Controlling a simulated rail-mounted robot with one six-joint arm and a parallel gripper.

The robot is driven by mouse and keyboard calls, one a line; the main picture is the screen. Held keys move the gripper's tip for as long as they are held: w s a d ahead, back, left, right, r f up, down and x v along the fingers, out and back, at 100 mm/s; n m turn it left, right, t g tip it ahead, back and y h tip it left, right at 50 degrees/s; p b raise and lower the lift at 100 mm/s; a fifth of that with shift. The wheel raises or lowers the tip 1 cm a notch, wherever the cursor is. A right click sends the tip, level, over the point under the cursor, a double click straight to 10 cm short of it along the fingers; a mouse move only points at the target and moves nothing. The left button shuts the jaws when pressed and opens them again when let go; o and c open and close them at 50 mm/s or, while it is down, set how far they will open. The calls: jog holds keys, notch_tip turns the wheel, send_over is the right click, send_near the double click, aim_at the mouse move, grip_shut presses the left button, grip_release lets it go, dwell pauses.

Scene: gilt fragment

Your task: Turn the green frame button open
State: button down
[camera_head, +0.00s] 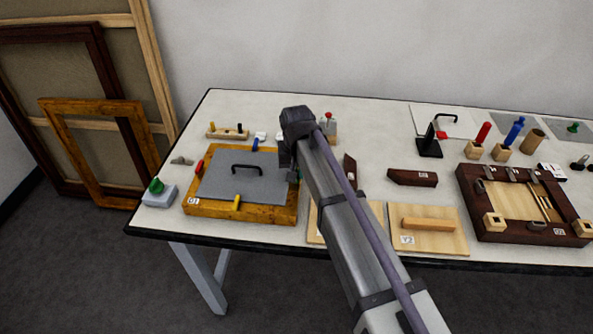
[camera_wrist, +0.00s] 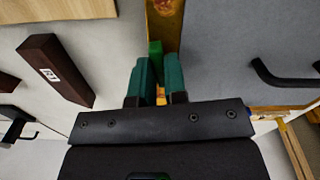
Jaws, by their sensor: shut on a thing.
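The yellow-brown wooden frame labelled 01 (camera_head: 240,211) lies on the table with a grey panel (camera_head: 215,182) in it. The panel has a black handle (camera_head: 247,167), which also shows in the wrist view (camera_wrist: 285,78). My gripper (camera_head: 291,173) is at the frame's right side, pointing down. In the wrist view, the teal fingers of my gripper (camera_wrist: 158,72) are closed around the green frame button (camera_wrist: 155,48) on the frame's wood (camera_wrist: 163,25). The fingers hide much of the button, so its exact angle is hard to tell.
Blue (camera_head: 255,145), red (camera_head: 199,168) and yellow (camera_head: 237,202) buttons sit on the frame's other sides. A dark wooden block (camera_head: 350,167) and a light board (camera_head: 372,215) lie to the right. A green-knobbed grey block (camera_head: 160,194) stands at the left edge.

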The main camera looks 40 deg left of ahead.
jog(key=shift+m, duration=1)
jog(key=c, duration=1.2)
grip_release()
jog(key=shift+o, duration=0.2)
notch_tip(320, 180, up, 11)
jog(key=p, duration=1)
jog(key=shift+f+p, duration=0.15)
jog(key=shift+p, duration=0.25)
